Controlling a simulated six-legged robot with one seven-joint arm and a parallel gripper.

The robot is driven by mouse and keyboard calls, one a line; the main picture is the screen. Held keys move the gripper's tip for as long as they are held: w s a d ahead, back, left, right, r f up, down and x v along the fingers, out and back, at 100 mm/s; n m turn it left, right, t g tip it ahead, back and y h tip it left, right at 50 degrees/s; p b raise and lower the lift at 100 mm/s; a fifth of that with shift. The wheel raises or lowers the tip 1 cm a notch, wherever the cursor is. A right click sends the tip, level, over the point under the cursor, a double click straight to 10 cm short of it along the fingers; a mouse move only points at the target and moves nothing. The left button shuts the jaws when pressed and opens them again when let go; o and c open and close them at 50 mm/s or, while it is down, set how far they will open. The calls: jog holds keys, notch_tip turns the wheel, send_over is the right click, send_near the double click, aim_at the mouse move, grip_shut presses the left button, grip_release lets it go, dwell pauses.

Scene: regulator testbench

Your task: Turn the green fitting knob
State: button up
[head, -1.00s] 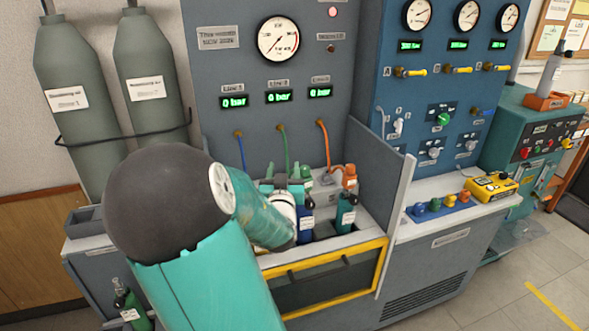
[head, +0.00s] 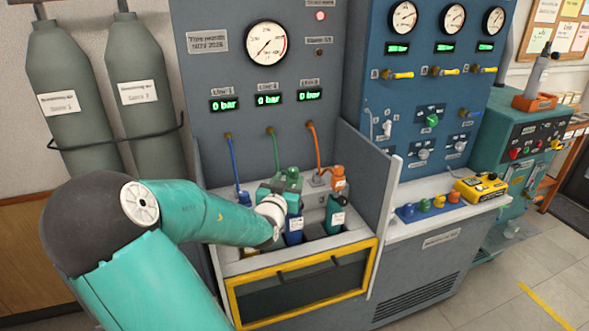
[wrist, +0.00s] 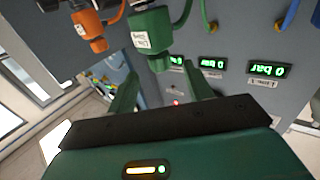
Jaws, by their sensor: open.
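The green fitting (head: 291,177) hangs at the end of the green hose above the bench well in the head view, partly crowded by my gripper. In the wrist view the green fitting (wrist: 152,35) is large at the top middle, with a white label on its body. My gripper (wrist: 160,82) is open in the wrist view. Its two green fingers are spread, with nothing seen held between them. The fitting appears in line with the gap; I cannot tell if it touches a finger. In the head view my gripper (head: 268,188) is beside the fitting, mostly hidden by my wrist.
An orange fitting (head: 339,178) hangs right of the green one, and a blue hose (head: 236,170) runs down at the left. Small bottles (head: 336,216) stand in the well. A grey side panel (head: 372,200) bounds it on the right; a yellow-framed front (head: 300,290) lies below.

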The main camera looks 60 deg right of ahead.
aim_at(295, 168)
jog(key=d, duration=0.4)
jog(key=w+d, duration=0.1)
jog(key=d, duration=0.2)
jog(key=shift+d, duration=0.1)
jog(key=c, duration=1)
